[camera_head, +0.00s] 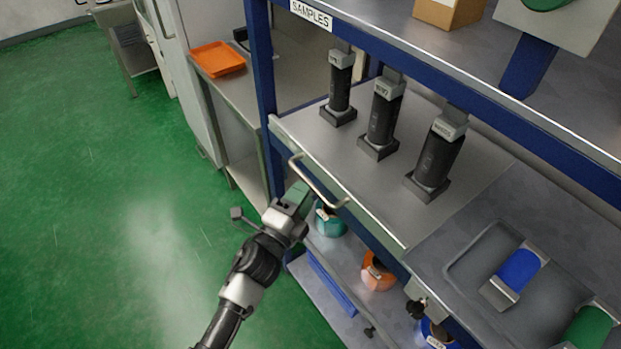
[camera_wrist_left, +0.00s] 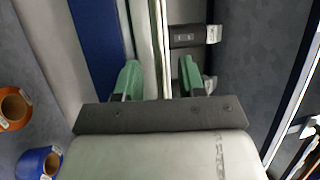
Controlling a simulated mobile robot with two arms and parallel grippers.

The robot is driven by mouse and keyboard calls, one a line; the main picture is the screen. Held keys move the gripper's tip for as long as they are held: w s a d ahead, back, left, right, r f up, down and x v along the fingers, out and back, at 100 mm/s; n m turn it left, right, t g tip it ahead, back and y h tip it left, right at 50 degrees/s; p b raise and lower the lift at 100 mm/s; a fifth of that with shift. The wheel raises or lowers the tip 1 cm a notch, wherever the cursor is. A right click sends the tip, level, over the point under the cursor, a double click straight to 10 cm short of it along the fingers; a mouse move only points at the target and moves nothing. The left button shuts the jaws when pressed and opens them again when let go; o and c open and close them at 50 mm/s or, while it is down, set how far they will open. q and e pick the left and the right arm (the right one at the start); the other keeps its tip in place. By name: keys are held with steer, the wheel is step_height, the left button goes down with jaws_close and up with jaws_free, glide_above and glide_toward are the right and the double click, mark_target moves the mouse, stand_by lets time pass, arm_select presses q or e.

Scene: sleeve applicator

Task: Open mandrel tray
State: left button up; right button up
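The mandrel tray (camera_head: 330,150) is a grey metal shelf tray with three upright black mandrels (camera_head: 382,115) on it. A metal bar handle (camera_head: 318,182) runs along its front edge. My left gripper (camera_head: 300,192) is at the left part of this handle, with its green fingers pointing toward the tray. In the left wrist view my left gripper (camera_wrist_left: 159,78) has its two green fingers well apart. A pale vertical bar or edge (camera_wrist_left: 160,45) shows between them; whether a finger touches it cannot be told. My right gripper is not in view.
Below the tray, a lower shelf holds teal (camera_head: 329,222), orange (camera_head: 377,272) and blue (camera_head: 434,333) rolls. A tray with a blue roll (camera_head: 519,268) is at the right. An orange tray (camera_head: 218,59) lies on the bench behind. The green floor (camera_head: 110,180) at left is clear.

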mark_target(311, 183)
arm_select(q)
steer(key=shift+x, duration=1.95)
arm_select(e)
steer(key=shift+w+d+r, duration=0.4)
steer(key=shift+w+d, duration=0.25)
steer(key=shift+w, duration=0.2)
arm_select(q)
jaws_close()
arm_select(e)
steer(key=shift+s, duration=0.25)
